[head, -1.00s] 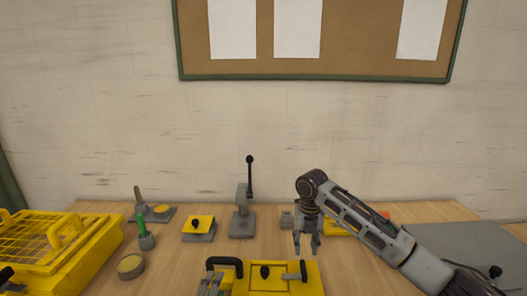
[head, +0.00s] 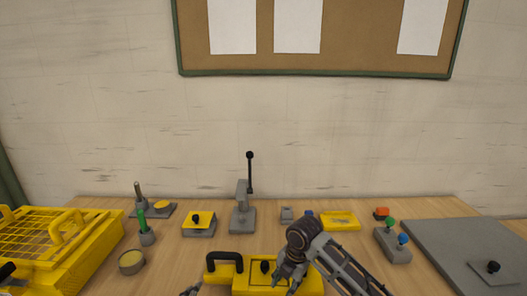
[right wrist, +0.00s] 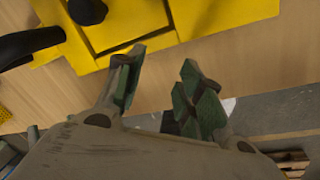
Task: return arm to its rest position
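My right arm (head: 335,262) reaches in from the lower right in the head view. Its gripper (head: 284,277) hangs low over the right part of the yellow panel (head: 250,288), partly hidden by its own wrist. In the right wrist view the two green-padded fingers (right wrist: 160,88) stand apart with nothing between them. The yellow panel with its black knob and black handle lies beyond the fingers there. A small grey tip of what looks like my left gripper (head: 190,291) shows at the bottom edge of the head view; most of it is out of frame.
A yellow cage (head: 50,245) stands at the left. A grey lever stand (head: 243,212), a yellow-topped block (head: 198,224) and a green-handled tool (head: 143,225) stand behind the panel. A grey box with coloured knobs (head: 393,246) and a grey plate (head: 450,248) are at the right.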

